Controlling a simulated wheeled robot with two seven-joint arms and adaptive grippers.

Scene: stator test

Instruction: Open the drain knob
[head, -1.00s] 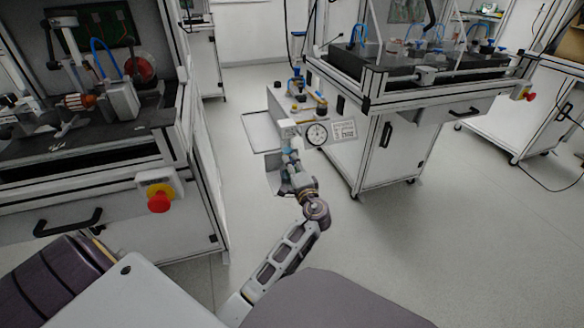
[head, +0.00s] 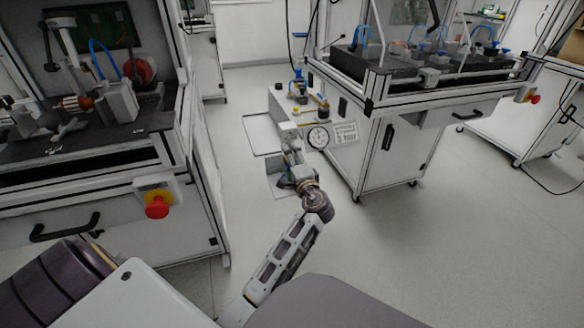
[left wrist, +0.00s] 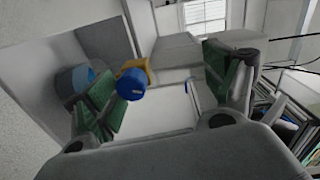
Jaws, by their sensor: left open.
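A blue round knob (left wrist: 131,84) with a yellow part behind it shows in the left wrist view; it looks like the drain knob. It appears between my open fingers, closer to the left-hand one, and I cannot tell whether it touches. My left gripper (left wrist: 165,88) has green pads and holds nothing. In the head view my left gripper (head: 288,158) is low beside the white box with the gauge, and its fingers are hard to make out. The knob cannot be picked out there. My right gripper is in neither view.
A pressure gauge (head: 318,137) is right of my left gripper. A test bench (head: 400,130) stands to the right, another with a red stop button (head: 157,207) at left.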

